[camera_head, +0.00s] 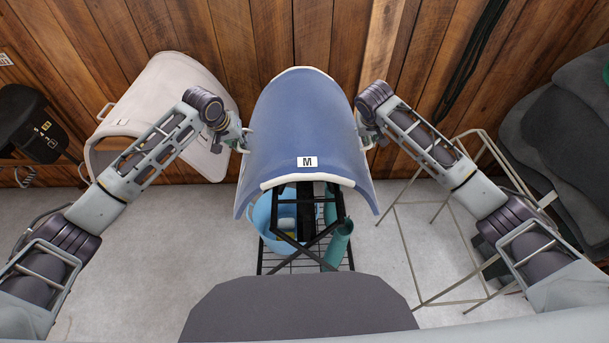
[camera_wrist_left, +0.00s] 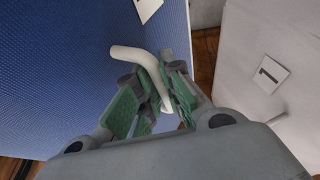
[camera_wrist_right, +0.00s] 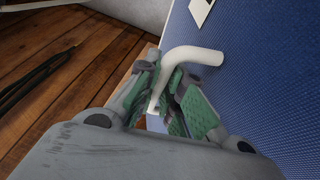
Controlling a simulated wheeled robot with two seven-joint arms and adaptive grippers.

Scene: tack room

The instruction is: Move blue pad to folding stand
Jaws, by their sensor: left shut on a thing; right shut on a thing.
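The blue pad (camera_head: 305,115) is a large arched shell with white edging and an "M" label, in the middle of the head view. My left gripper (camera_head: 245,140) is shut on the white handle (camera_wrist_left: 130,54) at its left side. My right gripper (camera_head: 366,138) is shut on the white handle (camera_wrist_right: 200,55) at its right side. A black stand (camera_head: 308,225) with crossed legs shows below the pad; its top is hidden, so I cannot tell whether they touch. A thin pale metal frame (camera_head: 405,255) stands at the right. I cannot tell which is the folding stand.
A white arched pad (camera_head: 165,85) stands close at the left, behind my left arm. A blue bucket (camera_head: 263,215) and a teal bottle (camera_head: 340,243) are under the blue pad. Dark pads (camera_head: 565,125) are stacked at the far right. A wooden wall (camera_head: 345,35) closes the back.

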